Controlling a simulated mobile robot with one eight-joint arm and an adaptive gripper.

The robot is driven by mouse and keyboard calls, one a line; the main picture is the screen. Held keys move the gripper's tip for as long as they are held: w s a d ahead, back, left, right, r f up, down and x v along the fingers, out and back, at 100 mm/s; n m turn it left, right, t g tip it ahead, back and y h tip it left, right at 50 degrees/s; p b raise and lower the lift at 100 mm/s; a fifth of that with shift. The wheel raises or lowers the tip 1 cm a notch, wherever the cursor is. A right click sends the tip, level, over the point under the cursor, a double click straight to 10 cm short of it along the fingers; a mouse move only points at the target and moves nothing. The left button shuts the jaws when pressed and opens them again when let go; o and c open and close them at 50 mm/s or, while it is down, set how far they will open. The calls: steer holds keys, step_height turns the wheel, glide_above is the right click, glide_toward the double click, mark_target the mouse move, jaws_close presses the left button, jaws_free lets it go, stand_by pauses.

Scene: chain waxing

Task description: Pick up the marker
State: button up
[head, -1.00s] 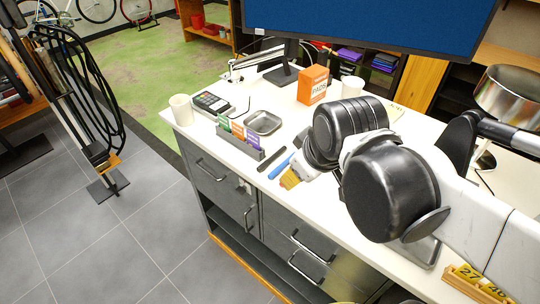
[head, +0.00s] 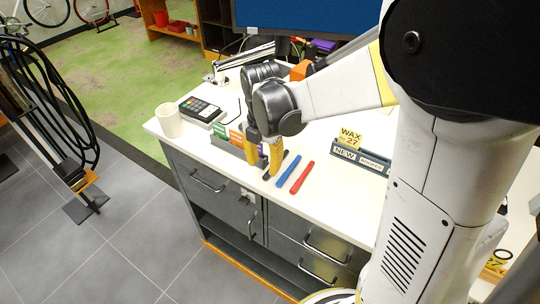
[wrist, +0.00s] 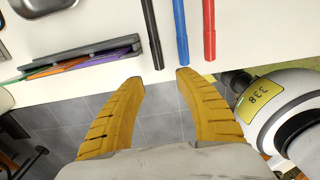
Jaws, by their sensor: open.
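Three markers lie side by side on the white counter: a black one (wrist: 152,32), a blue one (wrist: 181,32) and a red one (wrist: 208,30). The blue (head: 288,170) and red (head: 302,177) markers show plainly in the head view; the black one is partly hidden there by my yellow fingers. My gripper (head: 263,168) is open and empty, pointing down near the counter's front edge. In the wrist view, my gripper (wrist: 160,78) has the near end of the black marker just beyond the gap between its fingertips. I cannot tell the fingertips' height above the counter.
A card holder (wrist: 85,58) stands left of the markers. A card terminal (head: 202,110) and a white cup (head: 169,120) are at the counter's left. A sign holder (head: 360,158) stands to the right. Bare counter (head: 320,190) lies right of the red marker.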

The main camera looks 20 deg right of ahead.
mark_target(265, 176)
step_height(265, 176, down, 6)
steer(key=shift+w+d+b, duration=0.1)
steer(key=shift+b, duration=0.35)
steer(key=shift+c, duration=0.4)
jaws_close()
